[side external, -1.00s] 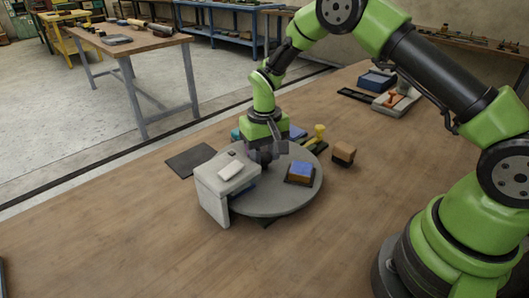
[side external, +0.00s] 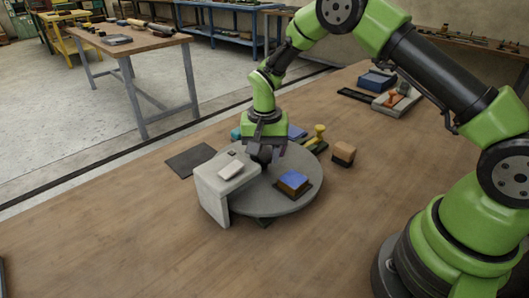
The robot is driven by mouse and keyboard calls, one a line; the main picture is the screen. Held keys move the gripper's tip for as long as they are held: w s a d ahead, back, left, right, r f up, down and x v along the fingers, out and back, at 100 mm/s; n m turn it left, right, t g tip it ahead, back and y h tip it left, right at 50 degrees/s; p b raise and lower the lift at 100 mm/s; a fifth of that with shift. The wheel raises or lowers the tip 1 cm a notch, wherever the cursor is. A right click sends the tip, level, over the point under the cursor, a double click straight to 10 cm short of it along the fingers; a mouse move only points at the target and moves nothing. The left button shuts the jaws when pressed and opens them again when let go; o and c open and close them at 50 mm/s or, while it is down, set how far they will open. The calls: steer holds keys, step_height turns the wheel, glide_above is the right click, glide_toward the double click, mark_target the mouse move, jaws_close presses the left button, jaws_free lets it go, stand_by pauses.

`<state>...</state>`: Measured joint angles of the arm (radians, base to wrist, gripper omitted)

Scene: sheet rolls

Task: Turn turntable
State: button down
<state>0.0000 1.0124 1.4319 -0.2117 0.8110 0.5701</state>
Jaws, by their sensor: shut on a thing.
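A round grey turntable (side external: 268,204) sits on the wooden table. A block with a blue top (side external: 293,181) rests near its front right on a dark square pad. A grey bridge-like cover (side external: 213,187) with a white piece (side external: 231,169) on top stands over the turntable's left side and hides part of it. My gripper (side external: 265,157) points down over the turntable's middle. It is shut on what looks like a dark knob, mostly hidden by the fingers and the cover.
A tan block with a dark base (side external: 343,153) stands right of the turntable. A yellow-handled thing (side external: 318,137) lies behind it. A dark mat (side external: 190,160) lies at left. A blue bin (side external: 376,80) and a tray (side external: 396,102) stand farther back. The front table is clear.

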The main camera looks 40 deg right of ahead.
mark_target(264, 156)
steer(key=shift+m, duration=4.6)
steer(key=shift+r+m, duration=0.1)
steer(key=shift+m, duration=4.4)
steer(key=c, duration=0.7)
jaws_free()
step_height(264, 156, up, 10)
